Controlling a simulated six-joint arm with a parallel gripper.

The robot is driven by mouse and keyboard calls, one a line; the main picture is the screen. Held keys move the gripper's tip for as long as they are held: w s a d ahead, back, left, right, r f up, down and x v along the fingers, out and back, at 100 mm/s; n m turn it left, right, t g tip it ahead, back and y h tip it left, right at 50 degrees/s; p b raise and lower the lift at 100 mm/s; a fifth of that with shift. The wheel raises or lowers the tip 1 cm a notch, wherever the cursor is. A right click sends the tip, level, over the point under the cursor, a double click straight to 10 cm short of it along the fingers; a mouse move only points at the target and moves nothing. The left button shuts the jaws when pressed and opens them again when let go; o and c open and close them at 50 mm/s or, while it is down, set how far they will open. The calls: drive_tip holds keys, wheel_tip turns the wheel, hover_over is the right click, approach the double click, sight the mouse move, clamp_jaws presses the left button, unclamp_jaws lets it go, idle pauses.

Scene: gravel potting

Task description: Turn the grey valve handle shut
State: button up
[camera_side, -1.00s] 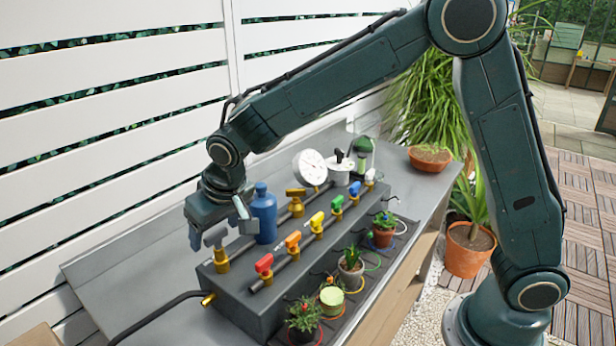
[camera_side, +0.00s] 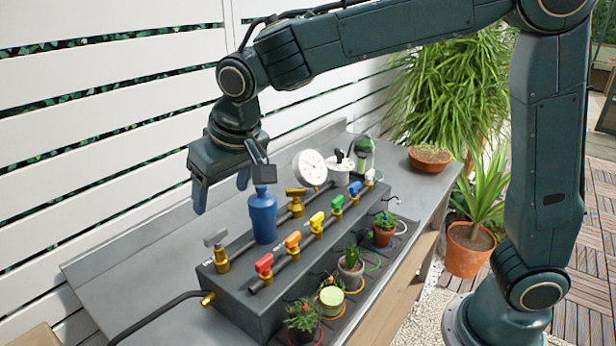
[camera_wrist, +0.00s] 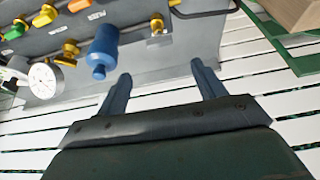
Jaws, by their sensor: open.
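The grey valve handle (camera_side: 215,238) sits on a brass valve body (camera_side: 222,260) at the near left end of the dark manifold block, in the side view. It appears to lie roughly along its pipe. In the wrist view a brass valve body (camera_wrist: 157,22) shows near the top, but its handle is hard to make out. My gripper (camera_side: 221,196) is open and empty, above the handle and apart from it. Its two fingers (camera_wrist: 161,70) are spread in the wrist view with nothing between them.
A blue bottle (camera_side: 262,215) stands close to the right of the grey valve, beneath part of my gripper. A brass-handled valve (camera_side: 296,202) and a white gauge (camera_side: 309,167) are farther back. Several coloured valves line the front, with potted plants (camera_side: 303,318) below. A slatted fence stands behind.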

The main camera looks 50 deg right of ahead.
drive_tip(key=shift+v, duration=1.45)
drive_tip(key=shift+d, duration=0.1)
drive_tip(key=s+d+r, duration=0.3)
drive_tip(key=s+d, duration=0.8)
drive_tip(key=d, duration=0.1)
drive_tip(key=s+d+f, duration=0.2)
drive_tip(key=s, duration=0.4)
drive_tip(key=s+d+f+t, duration=0.1)
drive_tip(key=s+d+f, duration=0.1)
drive_tip(key=s, duration=0.5)
drive_tip(key=shift+d+f, duration=0.2)
drive_tip(key=shift+d, duration=0.5)
drive_tip(key=shift+s, duration=0.15)
